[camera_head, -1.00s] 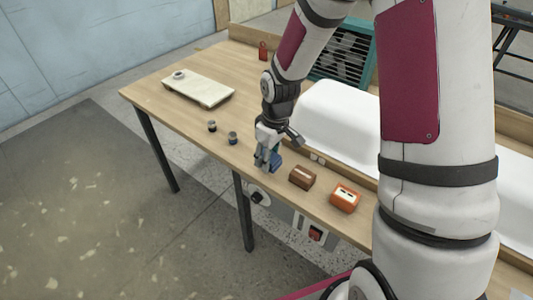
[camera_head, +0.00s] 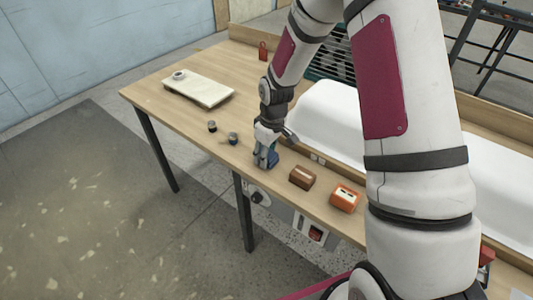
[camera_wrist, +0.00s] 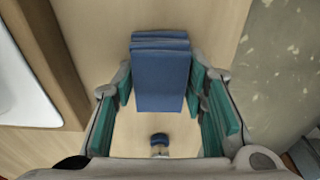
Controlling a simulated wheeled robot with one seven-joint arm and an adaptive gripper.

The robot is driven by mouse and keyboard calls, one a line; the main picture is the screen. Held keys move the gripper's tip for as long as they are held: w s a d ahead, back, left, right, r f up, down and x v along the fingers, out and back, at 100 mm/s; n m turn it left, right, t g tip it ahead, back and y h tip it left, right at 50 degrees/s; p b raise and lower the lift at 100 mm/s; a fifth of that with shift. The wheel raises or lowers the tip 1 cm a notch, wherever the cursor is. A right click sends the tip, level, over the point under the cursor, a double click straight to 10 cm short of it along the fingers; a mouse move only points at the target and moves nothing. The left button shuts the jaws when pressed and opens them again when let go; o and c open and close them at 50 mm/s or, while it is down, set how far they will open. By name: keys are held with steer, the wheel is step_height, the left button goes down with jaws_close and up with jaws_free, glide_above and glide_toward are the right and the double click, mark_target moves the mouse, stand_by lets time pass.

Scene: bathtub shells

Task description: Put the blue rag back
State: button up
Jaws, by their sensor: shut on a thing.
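My gripper (camera_head: 266,162) is over the wooden table, left of the brown block, pointing down. In the wrist view, its green-padded fingers (camera_wrist: 162,95) are on both sides of the folded blue rag (camera_wrist: 161,78) and shut on it. In the head view, the rag (camera_head: 272,157) shows only as a small blue patch, mostly hidden by the fingers. I cannot tell whether its underside touches the table.
On the wooden table (camera_head: 190,118) are two small dark-topped jars (camera_head: 212,126) (camera_head: 233,138), a brown block (camera_head: 302,177), an orange box (camera_head: 345,197) and a white board (camera_head: 198,88). A white tub shell (camera_head: 325,110) stands behind my gripper. The table between jars and board is clear.

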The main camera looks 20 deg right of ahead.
mark_target(270, 155)
steer(key=o, duration=1.2)
steer(key=shift+f, duration=0.1)
steer(key=s+d+r+m+h, duration=0.1)
steer(key=s+r, duration=0.2)
steer(key=r, duration=0.7)
steer(key=s+r, duration=0.4)
steer(key=r, duration=0.6)
steer(key=s+r+m+t, duration=0.1)
steer(key=s+r+m, duration=0.2)
steer(key=s, duration=0.9)
steer(key=s+r+m+t, duration=0.1)
steer(key=s+r+m, duration=0.1)
steer(key=s+r, duration=0.5)
steer(key=s, duration=0.5)
steer(key=shift+a+m+t, duration=0.3)
steer(key=shift+a+m, duration=0.05)
steer(key=shift+m, duration=0.05)
